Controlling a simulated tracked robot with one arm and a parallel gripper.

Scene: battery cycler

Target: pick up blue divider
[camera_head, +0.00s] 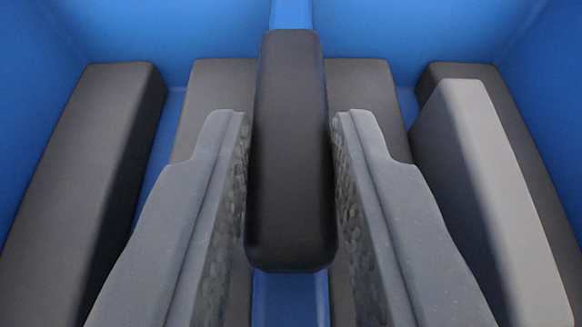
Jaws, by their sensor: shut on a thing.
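My gripper (291,150) comes in from the bottom of the view, with one grey textured finger on each side of a long black block (290,150). The fingers are shut on this block, one against each long side. A narrow blue strip, which may be the blue divider (291,14), shows beyond the far end of the block. Blue also shows below the near end (290,300), in line with the block. The block hides what lies between these blue parts, so I cannot tell whether they are one piece or joined to it.
Blue walls (160,25) close in the back and both sides. A dark block (95,140) lies at the left. At the right, a grey wedge-shaped piece (500,200) stands in front of another dark block (490,75). Dark surfaces (205,90) lie behind the fingers.

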